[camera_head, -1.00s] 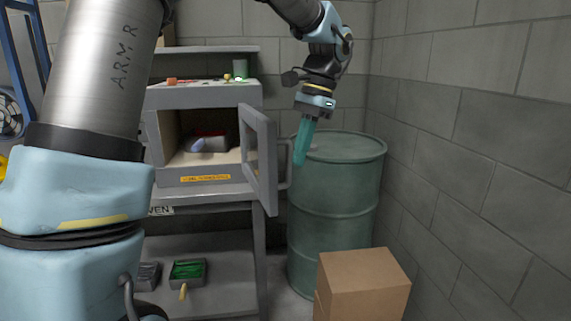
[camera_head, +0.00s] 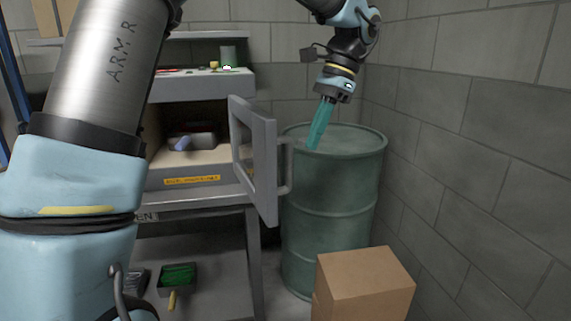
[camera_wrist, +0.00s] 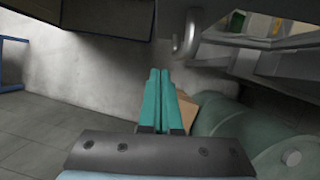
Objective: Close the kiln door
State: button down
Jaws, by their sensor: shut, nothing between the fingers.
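The kiln (camera_head: 210,177) is a grey box on a metal stand, left of centre in the head view, with its front open. Something red and grey and a bluish piece lie inside it. Its grey framed door (camera_head: 257,158) stands swung out to the right, with a bar handle (camera_head: 286,170) on its outer side. My gripper (camera_head: 313,147), with teal fingers, points down right of the door and handle, apart from both, and appears over the green drum. In the wrist view my fingers (camera_wrist: 160,72) are together and empty, with the hooked handle end (camera_wrist: 186,40) ahead.
A green drum (camera_head: 332,225) stands right of the door, with a cardboard box (camera_head: 365,285) in front of it. A block wall (camera_head: 480,170) bounds the right side. Trays (camera_head: 178,277) sit on the stand's lower shelf.

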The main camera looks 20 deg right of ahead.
aim_at(286, 165)
jog(key=shift+s+a+f+p, duration=0.15)
jog(key=shift+a+f+p, duration=0.3)
jog(key=shift+a+f, duration=1.05)
jog(key=shift+s+a+f+p, duration=0.15)
jog(key=shift+a+f+p, duration=0.3)
jog(key=shift+a+f, duration=1.05)
jog(key=shift+a+r, duration=0.2)
jog(key=shift+r, duration=0.05)
